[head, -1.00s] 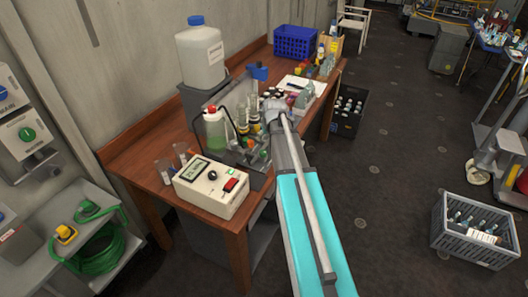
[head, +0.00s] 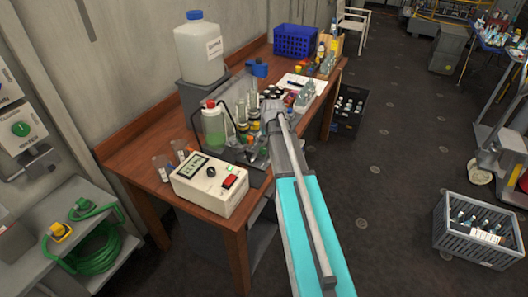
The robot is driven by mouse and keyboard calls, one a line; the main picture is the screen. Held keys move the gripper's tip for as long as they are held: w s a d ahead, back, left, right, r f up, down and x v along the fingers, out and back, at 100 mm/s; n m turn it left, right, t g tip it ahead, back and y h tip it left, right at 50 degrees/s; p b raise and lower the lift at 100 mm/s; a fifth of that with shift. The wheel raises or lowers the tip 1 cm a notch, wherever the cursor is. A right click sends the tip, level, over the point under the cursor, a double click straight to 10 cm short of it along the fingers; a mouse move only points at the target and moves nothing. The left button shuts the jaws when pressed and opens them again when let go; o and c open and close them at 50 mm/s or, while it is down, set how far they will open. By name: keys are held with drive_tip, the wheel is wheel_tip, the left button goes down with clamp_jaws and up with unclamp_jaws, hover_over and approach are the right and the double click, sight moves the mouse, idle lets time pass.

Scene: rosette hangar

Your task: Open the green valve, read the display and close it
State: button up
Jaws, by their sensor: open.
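A small white instrument box (head: 212,184) with a lit display (head: 189,165), a dark knob and a red switch stands at the front of the wooden bench. The digits are too small to read. Behind it are a bottle of green liquid (head: 213,127) with a red cap, tubing and glassware. Small green and orange parts show low beside my arm; I cannot tell which is the green valve or how it is turned. My gripper (head: 268,112) is over this glassware, behind the instrument box. It is open; its fingers are largely hidden and I see nothing held.
A white canister (head: 200,52) and a blue basket (head: 296,40) stand along the back of the bench (head: 150,130). A wall panel with a green knob (head: 20,129) is at left, above a green hose (head: 97,255). A grey crate (head: 478,250) stands on the floor at right.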

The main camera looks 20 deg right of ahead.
sight(263, 148)
drive_tip(key=shift+b+x, duration=4.3)
drive_tip(key=shift+x, duration=0.7)
